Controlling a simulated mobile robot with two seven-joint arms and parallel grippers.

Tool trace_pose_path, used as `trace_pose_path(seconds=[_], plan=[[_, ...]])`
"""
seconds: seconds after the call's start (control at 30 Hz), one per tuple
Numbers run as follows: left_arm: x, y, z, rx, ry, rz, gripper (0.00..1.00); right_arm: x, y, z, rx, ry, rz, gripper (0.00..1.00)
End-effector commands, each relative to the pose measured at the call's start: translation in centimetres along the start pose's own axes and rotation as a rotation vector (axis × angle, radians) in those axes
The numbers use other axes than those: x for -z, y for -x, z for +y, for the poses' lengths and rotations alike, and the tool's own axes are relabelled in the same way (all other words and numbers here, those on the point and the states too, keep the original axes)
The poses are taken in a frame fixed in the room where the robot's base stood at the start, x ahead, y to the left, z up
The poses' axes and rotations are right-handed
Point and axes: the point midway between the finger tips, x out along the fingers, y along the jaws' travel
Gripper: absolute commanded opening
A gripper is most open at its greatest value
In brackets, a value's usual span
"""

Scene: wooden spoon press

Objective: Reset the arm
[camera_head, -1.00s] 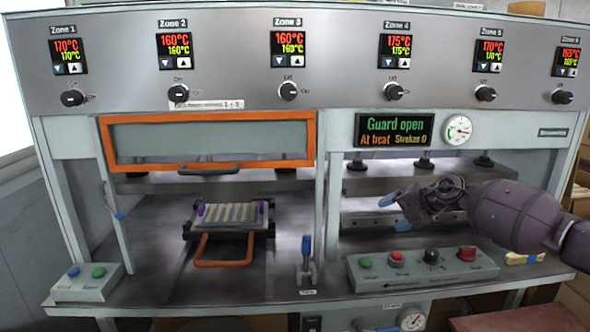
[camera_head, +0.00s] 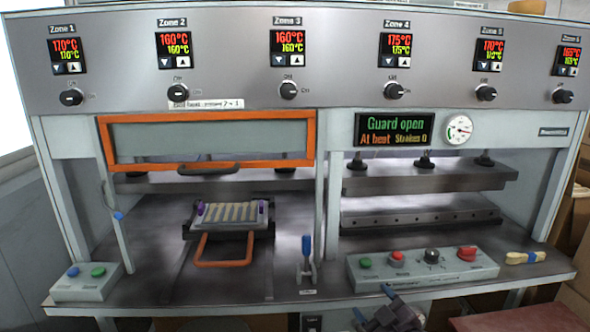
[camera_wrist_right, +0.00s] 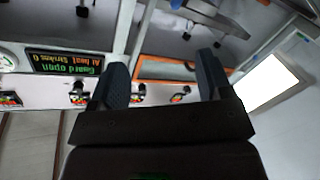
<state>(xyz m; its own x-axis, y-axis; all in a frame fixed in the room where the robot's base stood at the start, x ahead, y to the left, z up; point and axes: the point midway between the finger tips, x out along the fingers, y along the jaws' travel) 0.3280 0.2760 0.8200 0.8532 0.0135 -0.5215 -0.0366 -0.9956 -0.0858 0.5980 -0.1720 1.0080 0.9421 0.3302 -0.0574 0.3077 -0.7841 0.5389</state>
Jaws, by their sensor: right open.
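The rest of my right arm is mostly out of the head view. My left arm and left gripper are not in view. The wooden spoon press (camera_head: 310,55) stands ahead with its orange-framed guard (camera_head: 310,140) raised, and its display (camera_head: 395,130) reads "Guard open".
A tray (camera_head: 232,213) with wooden strips and an orange handle (camera_head: 224,263) sits under the guard. A blue-tipped lever (camera_head: 306,250), a button box (camera_head: 422,268) and a yellow bundle (camera_head: 525,258) stand along the bench front. A two-button box (camera_head: 88,281) is at left.

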Motion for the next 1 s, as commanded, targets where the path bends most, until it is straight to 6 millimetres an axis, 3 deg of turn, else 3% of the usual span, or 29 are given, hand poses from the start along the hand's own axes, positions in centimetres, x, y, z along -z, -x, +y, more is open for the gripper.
trace_pose_path(seconds=[0.3,0.47,0.7,0.83,1.0], plan=[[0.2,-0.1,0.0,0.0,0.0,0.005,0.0,-7.5,10.4,-3.0,-0.071,-0.348,-0.221,0.72],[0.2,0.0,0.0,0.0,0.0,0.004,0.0,-11.2,16.3,-4.5,-0.127,-0.453,-0.33,0.72],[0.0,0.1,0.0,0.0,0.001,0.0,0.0,-16.2,24.6,-8.4,-0.169,-0.543,-0.51,0.72],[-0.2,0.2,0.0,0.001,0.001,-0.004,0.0,-17.3,27.0,-9.9,-0.167,-0.561,-0.561,0.72],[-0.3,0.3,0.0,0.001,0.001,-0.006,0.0,-17.7,28.0,-10.3,-0.164,-0.564,-0.581,0.72]])
